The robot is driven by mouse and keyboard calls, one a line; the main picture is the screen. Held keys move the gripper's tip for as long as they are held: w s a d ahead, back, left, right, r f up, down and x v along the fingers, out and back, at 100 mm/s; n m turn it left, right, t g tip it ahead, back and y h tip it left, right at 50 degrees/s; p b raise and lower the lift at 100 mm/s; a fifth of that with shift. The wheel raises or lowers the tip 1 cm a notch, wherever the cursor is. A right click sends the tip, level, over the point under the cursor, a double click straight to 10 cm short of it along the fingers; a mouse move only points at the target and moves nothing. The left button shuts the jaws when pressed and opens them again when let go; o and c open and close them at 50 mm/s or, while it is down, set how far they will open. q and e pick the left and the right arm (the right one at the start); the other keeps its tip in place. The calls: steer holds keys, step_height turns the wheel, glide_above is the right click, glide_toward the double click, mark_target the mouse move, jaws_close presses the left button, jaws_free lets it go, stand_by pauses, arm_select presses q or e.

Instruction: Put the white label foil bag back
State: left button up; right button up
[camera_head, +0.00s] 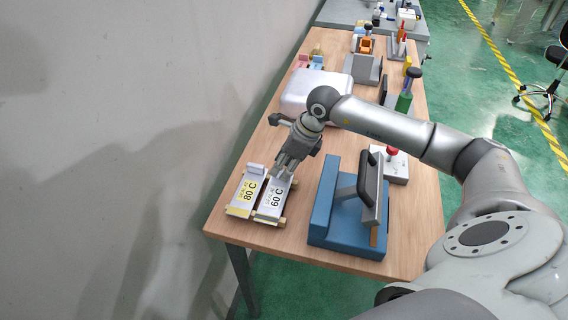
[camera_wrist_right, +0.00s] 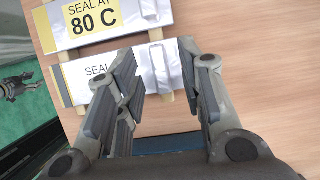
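The white label foil bag (camera_head: 272,200), marked 60 C, lies on a low wooden holder at the table's near left end. It also shows in the wrist view (camera_wrist_right: 75,84), its printed label partly covered by my fingers. The yellow label foil bag (camera_head: 245,192), marked 80 C, lies beside it to the left. My right gripper (camera_head: 285,172) is over the far end of the white label bag. In the wrist view its fingers (camera_wrist_right: 160,62) are apart, with a pale raised clip-like part of the bag between them. I cannot tell whether they touch it. My left gripper is not in view.
A blue machine with a dark handle (camera_head: 335,212) stands just right of the bags. A red-knobbed device (camera_head: 394,164), a rounded silver case (camera_head: 300,90) and a green bottle (camera_head: 404,102) stand farther back. The wall runs along the left. Bare wood shows at the front left.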

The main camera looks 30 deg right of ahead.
steer(key=b+v, duration=0.3)
steer(key=v, duration=0.9)
steer(key=shift+b, duration=0.4)
